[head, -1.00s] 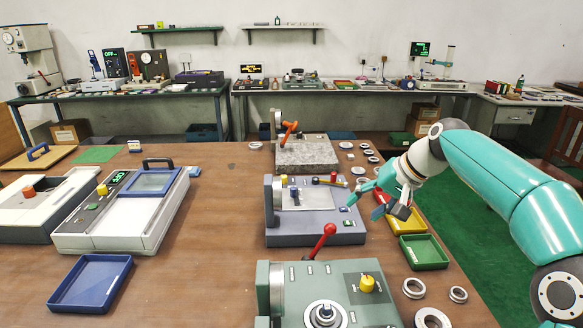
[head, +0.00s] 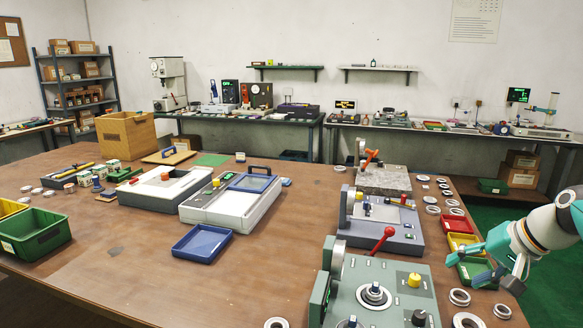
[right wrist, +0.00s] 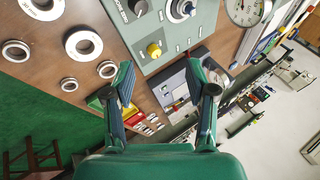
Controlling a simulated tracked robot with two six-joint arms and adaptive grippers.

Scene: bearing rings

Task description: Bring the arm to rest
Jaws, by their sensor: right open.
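My right gripper (head: 487,272) is at the right side of the head view, above the table's right edge near the green tray. Its fingers are spread with nothing between them. In the right wrist view the open fingers (right wrist: 165,95) point toward the green-grey machine with a yellow knob. My left gripper is not in the head view.
The green-grey machine (head: 385,290) with a red lever stands at the front right. Bearing rings (head: 459,297) lie on the table near it. A red tray (head: 458,225) and a yellow tray (head: 464,241) sit by the right edge. The wooden table's (head: 150,275) front middle is clear.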

